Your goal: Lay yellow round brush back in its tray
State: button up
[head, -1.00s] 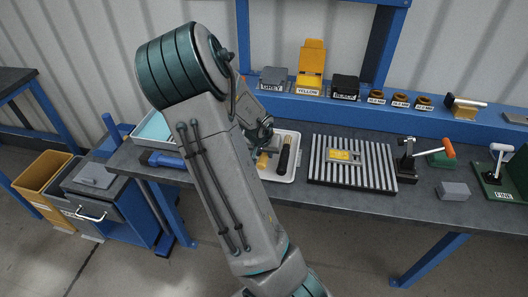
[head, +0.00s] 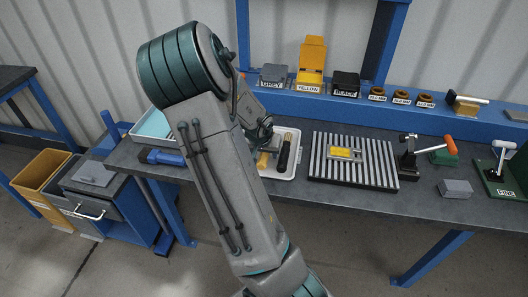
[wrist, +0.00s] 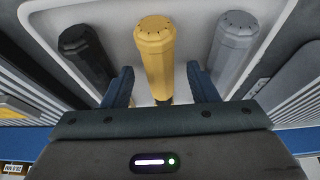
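The yellow round brush (wrist: 155,55) lies in the white tray (wrist: 190,10), its handle between a black brush (wrist: 88,55) on the left and a grey brush (wrist: 228,50) on the right. My gripper (wrist: 162,84) is open, with one blue finger on each side of the yellow handle and a gap on both sides. The far end of the yellow brush is hidden under my gripper. In the head view, the yellow brush (head: 263,160) and black brush (head: 284,156) show in the tray (head: 291,175); my arm hides the grey brush and most of my gripper.
A ribbed plate (head: 378,178) with a yellow block lies right of the tray. A toggle clamp (head: 408,160) and a grey block (head: 455,188) stand farther right. A blue-handled tool (head: 165,158) and a light-blue bin (head: 153,124) are on the left. Labelled holders line the back shelf.

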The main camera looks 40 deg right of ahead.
jog(key=p+v, duration=0.5)
jog(key=v, duration=0.8)
jog(key=shift+s+a+r+p, duration=0.15)
jog(key=shift+r+p, duration=0.2)
jog(key=shift+p, duration=0.05)
